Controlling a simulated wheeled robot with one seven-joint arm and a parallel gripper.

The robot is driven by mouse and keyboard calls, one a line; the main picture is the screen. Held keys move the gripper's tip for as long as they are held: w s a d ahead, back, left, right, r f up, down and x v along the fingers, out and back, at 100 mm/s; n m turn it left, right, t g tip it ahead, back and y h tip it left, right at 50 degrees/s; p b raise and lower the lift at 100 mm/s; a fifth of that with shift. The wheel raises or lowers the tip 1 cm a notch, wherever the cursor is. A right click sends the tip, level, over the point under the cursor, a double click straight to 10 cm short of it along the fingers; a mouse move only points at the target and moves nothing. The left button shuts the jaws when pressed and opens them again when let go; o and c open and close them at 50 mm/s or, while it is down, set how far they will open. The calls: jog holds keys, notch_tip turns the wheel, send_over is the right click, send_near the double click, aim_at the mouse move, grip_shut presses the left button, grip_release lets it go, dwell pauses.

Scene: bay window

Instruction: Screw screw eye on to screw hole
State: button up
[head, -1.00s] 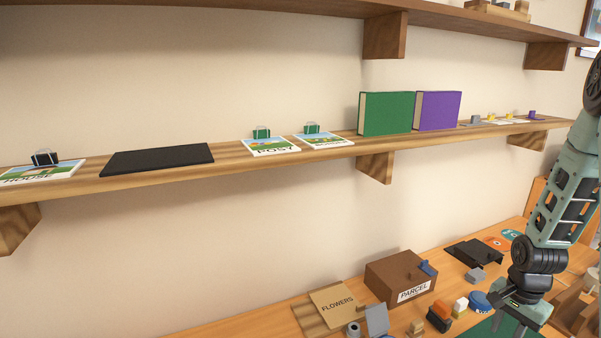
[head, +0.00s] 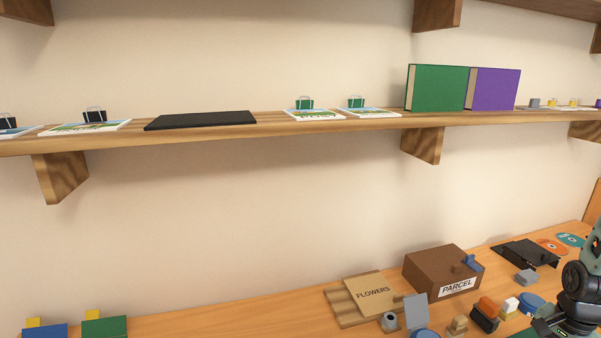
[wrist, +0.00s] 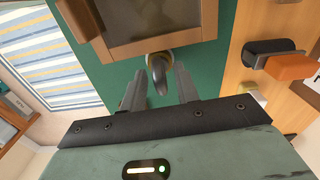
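My gripper (wrist: 160,88) shows in the wrist view with its two fingers apart. A grey metal hook- or ring-shaped piece (wrist: 158,66), which looks like the screw eye, is in the gap between and just beyond the fingertips. I see no clear contact with either finger. It is beside a brown wooden framed piece (wrist: 150,20) over a green surface (wrist: 105,68). I cannot make out the screw hole. In the head view my arm is at the lower right edge, and the screw eye cannot be seen there.
On the bench are a PARCEL box (head: 430,268), a FLOWERS board (head: 366,295), a black tray-like piece (head: 527,252) and several small blocks. An orange-and-black block (wrist: 285,62) is right of my gripper in the wrist view. A wall shelf (head: 280,133) with books runs above.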

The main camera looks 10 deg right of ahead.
grip_shut()
jog(key=shift+f, duration=0.25)
dwell(0.3)
jog(key=m, duration=0.4)
jog(key=shift+s, duration=0.1)
jog(key=shift+a+m+p, duration=0.1)
jog(key=shift+m+p, duration=0.2)
jog(key=shift+m, duration=0.7)
jog(key=shift+f, duration=0.2)
